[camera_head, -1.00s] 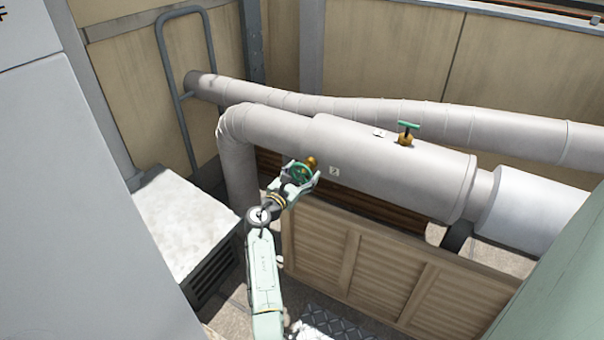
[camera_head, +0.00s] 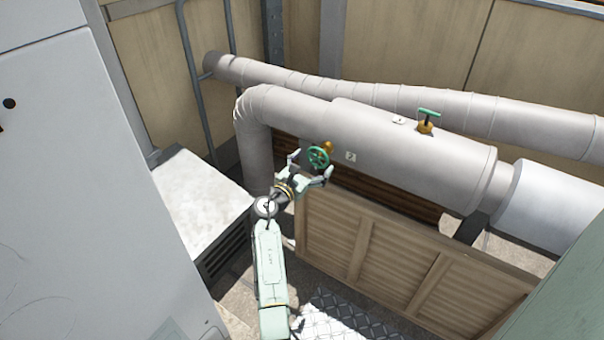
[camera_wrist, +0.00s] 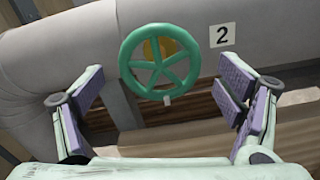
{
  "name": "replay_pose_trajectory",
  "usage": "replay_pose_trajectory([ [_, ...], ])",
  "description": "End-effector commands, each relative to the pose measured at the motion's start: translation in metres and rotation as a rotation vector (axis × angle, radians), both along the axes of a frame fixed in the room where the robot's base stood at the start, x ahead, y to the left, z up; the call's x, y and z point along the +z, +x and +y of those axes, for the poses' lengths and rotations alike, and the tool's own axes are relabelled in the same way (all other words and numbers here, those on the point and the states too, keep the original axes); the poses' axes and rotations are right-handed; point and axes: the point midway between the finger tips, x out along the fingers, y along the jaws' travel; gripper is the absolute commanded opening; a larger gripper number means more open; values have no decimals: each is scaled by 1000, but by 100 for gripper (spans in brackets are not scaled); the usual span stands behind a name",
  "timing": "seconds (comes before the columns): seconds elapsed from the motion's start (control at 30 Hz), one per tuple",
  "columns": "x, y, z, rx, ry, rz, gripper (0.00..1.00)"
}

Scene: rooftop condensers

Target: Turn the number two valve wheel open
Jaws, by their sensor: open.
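The number two valve wheel (camera_head: 319,158) is a green spoked handwheel on a brass body (camera_head: 327,147), on the side of the thick grey pipe (camera_head: 395,150). A white label with a 2 (camera_head: 350,157) is on the pipe to its right. In the wrist view the wheel (camera_wrist: 160,62) faces me, with the label (camera_wrist: 222,35) at upper right. My gripper (camera_head: 310,172) is open and empty, fingers spread. In the wrist view its fingers (camera_wrist: 160,102) stand left and right of the wheel's lower part, apart from the rim. The wheel's spokes and a small pale knob at its bottom show.
A second green-handled valve (camera_head: 427,119) with a small label (camera_head: 399,120) sits on top of the pipe. A louvred wooden panel (camera_head: 350,245) stands below the pipe. A white-topped box (camera_head: 195,195) and a grey cabinet (camera_head: 70,180) are at left.

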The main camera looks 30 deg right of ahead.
Motion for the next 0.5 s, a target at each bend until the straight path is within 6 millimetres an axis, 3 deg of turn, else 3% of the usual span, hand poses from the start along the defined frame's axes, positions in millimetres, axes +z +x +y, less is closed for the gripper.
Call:
replay_pose_trajectory([
  [0.2, -1, -18, 46, 2, 1, 1, 87],
  [0.5, 0, -32, 77, 1, -1, 1, 87],
])
